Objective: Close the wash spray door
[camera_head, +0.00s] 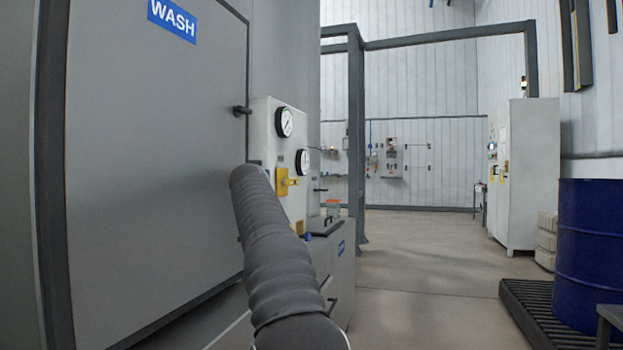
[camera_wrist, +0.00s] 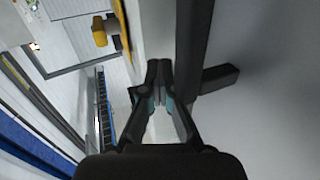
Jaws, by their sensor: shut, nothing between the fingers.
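The wash spray door (camera_head: 155,150) is a large grey panel at the left of the head view, with a blue WASH sign (camera_head: 172,18) near its top. A small black fitting (camera_head: 242,110) sticks out at its right edge. I cannot tell whether the door is fully flush with its frame. My gripper (camera_wrist: 158,68) shows in the wrist view, its fingertips together and empty. A black bar-like part (camera_wrist: 215,78) lies just right of the fingertips, beside a grey surface. In the head view my arm covers the door's lower right edge and hides the gripper.
A pale panel with gauges (camera_head: 284,122) and a yellow valve handle (camera_head: 284,182) stands right of the door. The yellow part also shows in the wrist view (camera_wrist: 99,32). A blue drum (camera_head: 590,250) stands on a dark pallet (camera_head: 540,310) at right. The middle floor is clear.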

